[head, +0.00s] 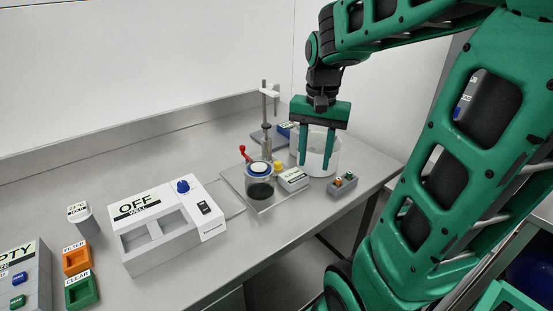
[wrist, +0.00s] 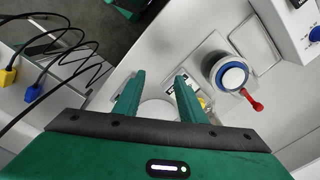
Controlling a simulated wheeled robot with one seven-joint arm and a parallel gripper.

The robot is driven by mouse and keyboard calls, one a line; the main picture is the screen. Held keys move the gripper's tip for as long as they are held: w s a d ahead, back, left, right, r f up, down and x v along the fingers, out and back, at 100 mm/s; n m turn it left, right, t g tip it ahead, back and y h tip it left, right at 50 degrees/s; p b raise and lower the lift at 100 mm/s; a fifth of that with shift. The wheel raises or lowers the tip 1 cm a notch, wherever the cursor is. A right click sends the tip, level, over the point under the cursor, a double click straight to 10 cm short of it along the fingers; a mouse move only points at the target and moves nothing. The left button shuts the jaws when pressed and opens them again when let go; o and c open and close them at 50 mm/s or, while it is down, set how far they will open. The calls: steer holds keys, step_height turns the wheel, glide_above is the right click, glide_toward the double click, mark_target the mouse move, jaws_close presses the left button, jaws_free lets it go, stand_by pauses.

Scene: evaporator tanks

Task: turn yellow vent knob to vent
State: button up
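The yellow vent knob (head: 278,165) is small and sits just behind the blue-rimmed jar (head: 259,183), beside a white labelled block (head: 293,179). In the wrist view a bit of yellow (wrist: 203,101) shows beside the right finger, mostly hidden; the jar (wrist: 231,76) is to its right. My gripper (head: 315,166) points down, to the right of the knob and apart from it, in front of a white round vessel (head: 333,158). Its fingers (wrist: 160,79) are spread with nothing held between them. Which way the knob is turned is too small to tell.
A red lever (head: 243,152) stands left of the knob, and a stand with a vertical rod (head: 264,105) rises behind it. A small grey button box (head: 343,184) lies near the front edge. A white OFF unit (head: 150,225) stands left. The counter between back wall and OFF unit is clear.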

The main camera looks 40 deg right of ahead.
mark_target(278, 162)
steer(key=w+m, duration=0.5)
steer(key=w, duration=1.1)
steer(key=f, duration=1)
steer(key=shift+w+d, duration=0.1)
steer(key=shift+d, duration=0.2)
steer(key=shift+r, duration=0.1)
jaws_close()
